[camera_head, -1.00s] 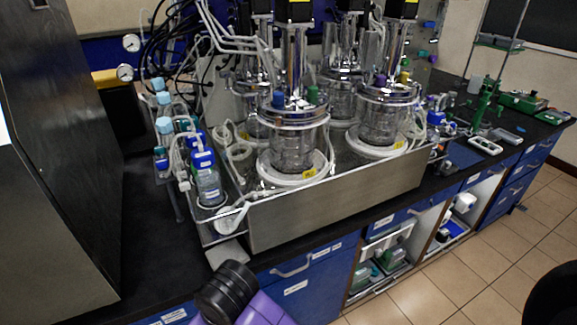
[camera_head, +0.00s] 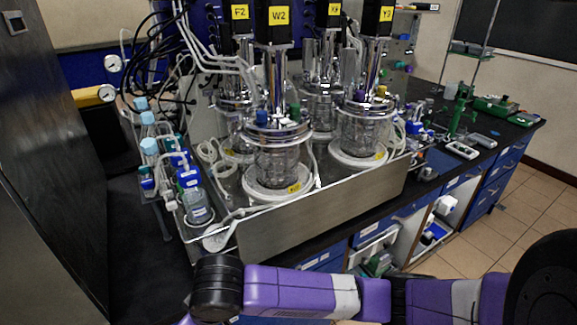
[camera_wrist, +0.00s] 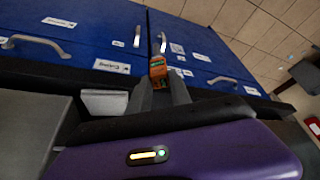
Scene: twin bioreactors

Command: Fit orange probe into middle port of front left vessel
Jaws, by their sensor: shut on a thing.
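My gripper (camera_wrist: 160,92) shows in the wrist view, shut on the orange probe (camera_wrist: 158,70). The probe is orange with a dark green band, and a thin metallic part extends beyond it. It is held in front of the blue cabinet fronts, away from any vessel. In the head view, the front left vessel (camera_head: 278,165) is a glass jar with a metal lid, under a black motor labelled W2. A blue cap (camera_head: 262,117) and a green cap (camera_head: 295,110) stand on its lid. I cannot make out the middle port. My gripper and the probe are outside the head view.
Other vessels stand close behind and to the right, including the front right one (camera_head: 362,130). A metal tray wall (camera_head: 320,210) runs along the front. Bottles with blue caps (camera_head: 190,190) and tubing crowd the left. A dark cabinet (camera_head: 40,180) rises at far left.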

